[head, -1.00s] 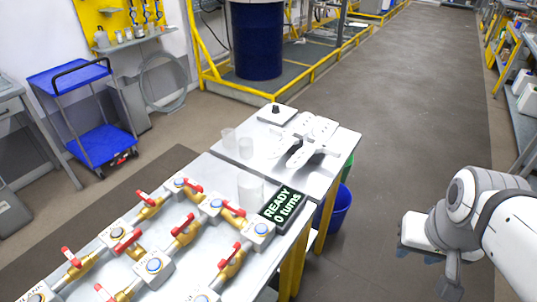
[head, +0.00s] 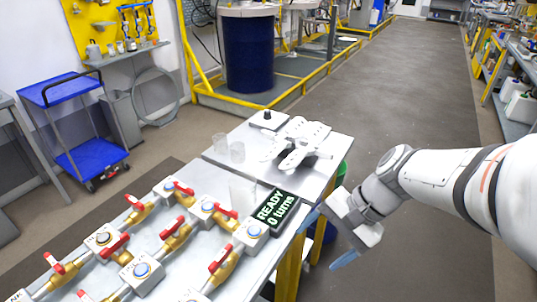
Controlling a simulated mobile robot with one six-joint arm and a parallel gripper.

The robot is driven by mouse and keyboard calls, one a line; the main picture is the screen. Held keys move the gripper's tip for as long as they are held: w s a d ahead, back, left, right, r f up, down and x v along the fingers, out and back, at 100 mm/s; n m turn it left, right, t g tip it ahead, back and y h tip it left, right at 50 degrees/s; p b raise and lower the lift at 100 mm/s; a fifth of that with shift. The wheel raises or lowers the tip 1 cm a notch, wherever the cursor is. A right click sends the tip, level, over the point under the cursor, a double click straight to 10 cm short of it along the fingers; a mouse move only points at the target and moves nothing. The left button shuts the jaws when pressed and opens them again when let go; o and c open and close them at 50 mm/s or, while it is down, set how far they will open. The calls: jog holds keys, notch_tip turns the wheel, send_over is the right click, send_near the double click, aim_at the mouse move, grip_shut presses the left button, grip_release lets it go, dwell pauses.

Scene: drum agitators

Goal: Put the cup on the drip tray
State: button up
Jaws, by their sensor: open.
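Two small clear cups stand together on the bench: the left cup (head: 220,144) and the right cup (head: 237,151). A larger clear vessel (head: 242,191) stands nearer, left of the display; I cannot tell which of these is the task's cup. I cannot clearly identify a drip tray. My gripper (head: 317,247) is open and empty, its blue-tipped fingers pointing down and left. It appears just right of the bench edge, apart from the cups.
A white perforated fixture (head: 298,143) and a flat plate with a black knob (head: 267,120) occupy the bench's far end. Brass valves with red handles (head: 175,232) fill the near bench. Open floor (head: 400,100) lies right.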

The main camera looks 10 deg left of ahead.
aim_at(243, 194)
jog(key=shift+o, duration=1.4)
jog(key=w+a+f+m+y+b, duration=0.1)
jog(key=w+a+m+y, duration=0.1)
jog(key=w+a+f+m+y+b, duration=0.1)
jog(key=w+a+m+y, duration=0.1)
jog(key=w+a, duration=0.1)
jog(key=w+a+f+m+y+b, duration=0.1)
jog(key=w+a+f+m+y, duration=0.1)
jog(key=a, duration=0.1)
jog(key=shift+w+g+y+b, duration=0.25)
jog(key=shift+g+y+b, duration=0.05)
jog(key=shift+y+b, duration=0.1)
jog(key=w+m+t+y, duration=0.1)
jog(key=w+m, duration=0.1)
jog(key=w+a+f+m+t+y+b, duration=0.1)
jog(key=w+m+y, duration=0.1)
jog(key=w, duration=0.1)
jog(key=w+a+m+t+y+b, duration=0.1)
jog(key=w+m, duration=0.1)
jog(key=w, duration=0.1)
jog(key=shift+w+f+y, duration=0.25)
jog(key=shift+f+y, duration=0.05)
jog(key=shift+f, duration=0.05)
jog(key=shift+w+a+m, duration=0.15)
jog(key=shift+w+m, duration=0.2)
jog(key=shift+m, duration=0.05)
jog(key=a, duration=0.7)
jog(key=w+a, duration=0.1)
jog(key=a, duration=0.3)
jog(key=shift+a, duration=0.3)
